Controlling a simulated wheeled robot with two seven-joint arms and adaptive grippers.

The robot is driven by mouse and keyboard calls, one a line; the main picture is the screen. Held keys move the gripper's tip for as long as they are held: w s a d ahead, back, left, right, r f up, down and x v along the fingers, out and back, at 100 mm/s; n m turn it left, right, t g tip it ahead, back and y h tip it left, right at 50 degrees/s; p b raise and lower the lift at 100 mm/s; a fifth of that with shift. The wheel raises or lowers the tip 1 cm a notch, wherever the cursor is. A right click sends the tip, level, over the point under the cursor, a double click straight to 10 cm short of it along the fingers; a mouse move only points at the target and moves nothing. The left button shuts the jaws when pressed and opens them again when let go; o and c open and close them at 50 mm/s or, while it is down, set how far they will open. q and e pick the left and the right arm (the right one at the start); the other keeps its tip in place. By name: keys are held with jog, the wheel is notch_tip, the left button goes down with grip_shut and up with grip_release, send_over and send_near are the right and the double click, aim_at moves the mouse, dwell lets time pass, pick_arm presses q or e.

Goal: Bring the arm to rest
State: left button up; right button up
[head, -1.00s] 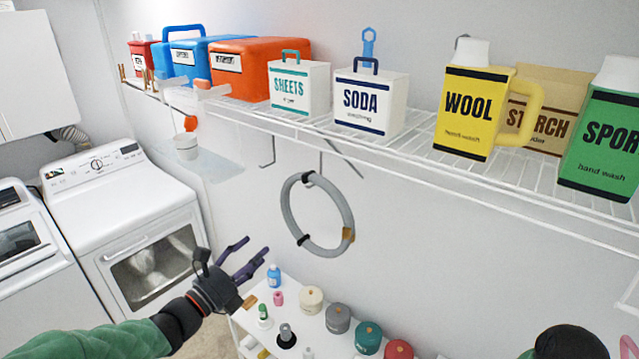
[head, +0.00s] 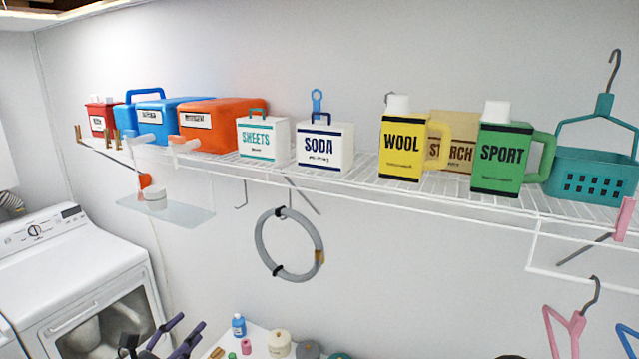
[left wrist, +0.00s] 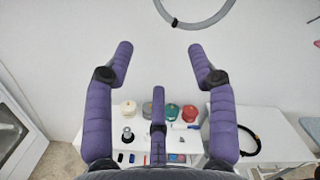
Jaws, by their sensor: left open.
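My left gripper (head: 172,338) shows at the bottom edge of the head view, its purple fingers pointing up and apart. In the left wrist view the left gripper (left wrist: 160,56) is open, with nothing between its fingers. Beyond it are the white wall and a low white table with jars and bottles. It touches nothing that I can see. Most of the left arm is below the head picture. My right gripper is not in view.
A wire shelf (head: 350,182) holds boxes and jugs along the wall. A grey hose loop (head: 262,247) hangs below it. A white washer (head: 70,265) stands at the left. A teal basket (head: 590,175) and pink hangers (head: 573,328) are at the right.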

pick_arm(q)
jog(key=s+d+f+m+g+h+b, duration=0.15)
jog(key=d+f+m+g, duration=0.3)
jog(key=f, duration=0.75)
jog(key=s+d+f+m+g+b, duration=0.25)
jog(key=d+f+g, duration=0.2)
jog(key=f, duration=0.65)
jog(key=s+d+f+m+g+y+b, duration=0.2)
jog(key=s+f+m+b, duration=0.3)
jog(key=f+m, duration=0.4)
jog(key=s+d+f+m+g+y+b, duration=0.1)
jog(key=s+d+f+m+g+b, duration=0.2)
jog(key=f+m, duration=0.6)
jog(key=s+d+f+m+g+y+b, duration=0.2)
jog(key=s+f+m+b, duration=0.5)
jog(key=f, duration=2)
jog(key=s+d+m+g, duration=0.1)
jog(key=s+m, duration=0.1)
jog(key=m, duration=0.1)
jog(key=shift+s+d+y, duration=0.2)
jog(key=shift+y, duration=0.15)
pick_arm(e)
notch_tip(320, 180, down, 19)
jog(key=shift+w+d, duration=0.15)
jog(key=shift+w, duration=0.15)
pick_arm(q)
jog(key=shift+c, duration=0.3)
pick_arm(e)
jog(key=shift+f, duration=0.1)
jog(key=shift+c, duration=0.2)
